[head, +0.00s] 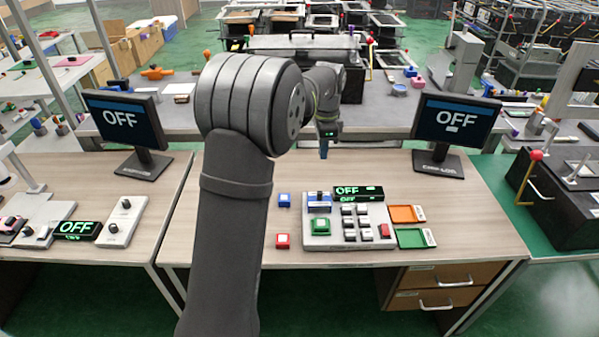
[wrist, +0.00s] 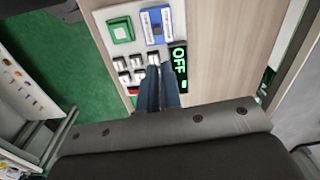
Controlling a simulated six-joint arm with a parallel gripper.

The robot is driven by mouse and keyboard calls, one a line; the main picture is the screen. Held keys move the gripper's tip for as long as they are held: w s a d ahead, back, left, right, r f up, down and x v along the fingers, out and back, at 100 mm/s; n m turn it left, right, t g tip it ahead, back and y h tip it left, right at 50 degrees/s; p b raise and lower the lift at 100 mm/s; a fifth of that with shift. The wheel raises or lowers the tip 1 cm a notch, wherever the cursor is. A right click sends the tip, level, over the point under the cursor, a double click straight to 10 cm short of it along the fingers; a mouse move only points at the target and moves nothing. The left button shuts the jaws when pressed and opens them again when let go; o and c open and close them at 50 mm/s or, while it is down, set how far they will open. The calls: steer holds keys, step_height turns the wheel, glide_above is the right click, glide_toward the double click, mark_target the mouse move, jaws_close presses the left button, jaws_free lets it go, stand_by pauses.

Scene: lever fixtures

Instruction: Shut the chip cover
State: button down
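A light grey panel (head: 335,243) sits on the wooden desk. I cannot tell for certain which part is the chip cover. In the wrist view the blue unit (wrist: 156,24) and green piece (wrist: 122,30) lie beyond my fingertips. My gripper (wrist: 159,68) points toward the panel, its two blue fingers close together with nothing visible between them. In the head view my gripper (head: 323,150) hangs above and behind the panel.
An OFF display (head: 358,192) stands at the panel's back edge. An OFF monitor (head: 455,122) stands at the back right. The desk's right side is clear.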

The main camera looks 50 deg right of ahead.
mark_target(319, 199)
steer(key=w+d+f+n, duration=0.1)
steer(key=f+n, duration=0.4)
steer(key=w+d+f+n+t+h, duration=0.1)
steer(key=f+n, duration=0.4)
steer(key=n, duration=0.1)
steer(key=w+d+f+n+t+h, duration=0.1)
steer(key=w+f+n, duration=0.1)
steer(key=f+n, duration=0.3)
steer(key=shift+w+d+f+n, duration=0.1)
steer(key=shift+d+f+n, duration=0.2)
steer(key=shift+f+n, duration=0.1)
steer(key=shift+s+a+r, duration=0.25)
steer(key=shift+s+a, duration=0.6)
steer(key=shift+s, duration=0.05)
steer(key=shift+s+a+f, duration=0.1)
steer(key=shift+s+a, duration=0.45)
steer(key=shift+a, duration=0.05)
steer(key=shift+s, duration=0.1)
